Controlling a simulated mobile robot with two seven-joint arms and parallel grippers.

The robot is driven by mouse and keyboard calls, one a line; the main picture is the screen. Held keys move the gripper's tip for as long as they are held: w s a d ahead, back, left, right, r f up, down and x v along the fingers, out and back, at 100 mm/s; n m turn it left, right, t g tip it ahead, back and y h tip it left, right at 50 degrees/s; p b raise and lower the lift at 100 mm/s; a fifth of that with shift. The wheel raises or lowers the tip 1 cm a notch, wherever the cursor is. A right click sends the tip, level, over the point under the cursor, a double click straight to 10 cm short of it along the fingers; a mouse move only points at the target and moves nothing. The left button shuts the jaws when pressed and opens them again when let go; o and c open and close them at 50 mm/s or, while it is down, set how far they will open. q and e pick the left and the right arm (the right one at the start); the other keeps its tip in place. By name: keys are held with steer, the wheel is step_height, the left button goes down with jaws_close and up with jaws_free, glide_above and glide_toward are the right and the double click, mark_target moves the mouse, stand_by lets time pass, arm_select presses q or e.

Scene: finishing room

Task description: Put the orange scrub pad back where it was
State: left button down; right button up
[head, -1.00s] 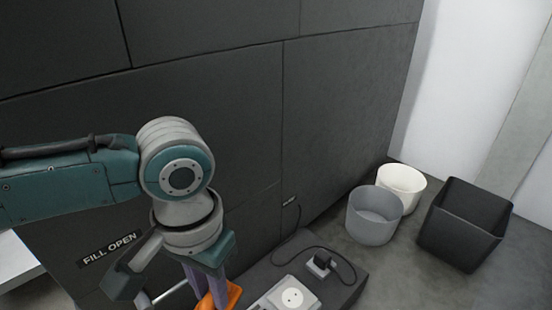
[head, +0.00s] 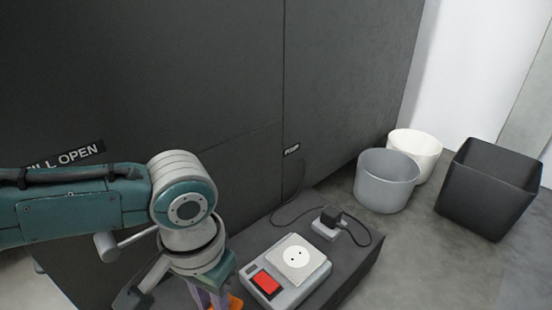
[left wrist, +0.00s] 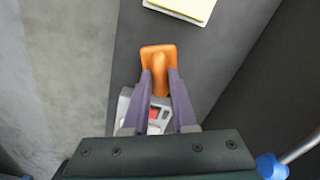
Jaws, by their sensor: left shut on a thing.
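The orange scrub pad (left wrist: 158,52) is in the left wrist view, with its raised handle between the two purple fingers of my left gripper (left wrist: 162,78). The gripper is shut on that handle. In the head view only a corner of the orange pad (head: 236,303) shows at the bottom edge, beside the purple fingers (head: 210,299). The pad is over or near the dark bench top (head: 345,264); I cannot tell whether it touches it. My right gripper is not in view.
A grey device with a red switch (head: 266,283) and a white socket plate (head: 297,257) are on the bench, with a black plug and cable (head: 330,217). A pale yellow block (left wrist: 187,8) lies ahead. Grey (head: 386,184), white (head: 428,146) and black bins (head: 490,190) stand right.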

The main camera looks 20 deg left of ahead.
arm_select(q)
step_height(320, 180, down, 5)
steer(key=b, duration=0.4)
steer(key=shift+r, duration=0.35)
steer(key=c, duration=1.2)
jaws_free()
steer(key=o, duration=0.5)
